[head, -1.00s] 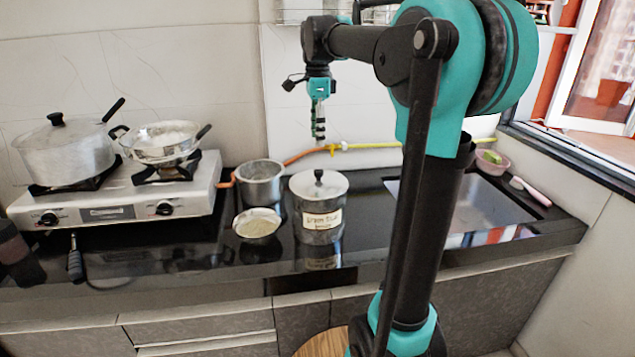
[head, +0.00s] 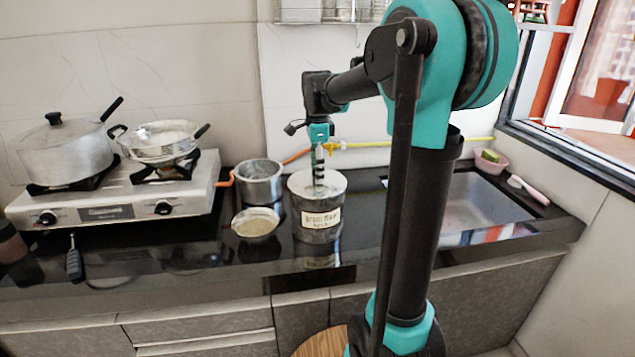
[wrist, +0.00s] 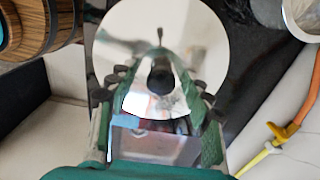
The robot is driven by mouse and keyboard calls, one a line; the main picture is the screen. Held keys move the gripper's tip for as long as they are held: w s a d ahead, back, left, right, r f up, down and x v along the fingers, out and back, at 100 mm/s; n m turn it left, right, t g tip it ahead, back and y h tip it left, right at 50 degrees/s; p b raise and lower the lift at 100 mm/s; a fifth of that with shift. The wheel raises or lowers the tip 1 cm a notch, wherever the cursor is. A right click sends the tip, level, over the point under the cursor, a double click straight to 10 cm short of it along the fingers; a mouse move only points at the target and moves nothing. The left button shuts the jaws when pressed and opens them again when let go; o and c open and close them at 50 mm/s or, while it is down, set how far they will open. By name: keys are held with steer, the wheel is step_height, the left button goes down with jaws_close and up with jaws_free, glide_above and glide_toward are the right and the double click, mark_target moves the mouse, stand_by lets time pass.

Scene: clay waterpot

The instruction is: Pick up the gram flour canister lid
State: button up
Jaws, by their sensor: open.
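The gram flour canister (head: 319,220) stands on the black counter, with a label on its front. Its round metal lid (head: 330,183) sits on top. In the wrist view the lid (wrist: 205,40) fills the upper middle, and its dark knob (wrist: 160,80) lies between my fingers. My gripper (head: 318,182) points straight down over the lid and hides the knob in the head view. In the wrist view my gripper (wrist: 160,88) is open, with a finger on each side of the knob. I cannot tell whether the fingers touch it.
A small bowl of flour (head: 256,223) and a steel pot (head: 260,182) stand close left of the canister. A stove (head: 110,205) with two pans is further left. A sink (head: 480,205) is at right. An orange and yellow hose (head: 365,145) runs behind.

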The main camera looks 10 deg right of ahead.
jaws_close()
stand_by(0.3)
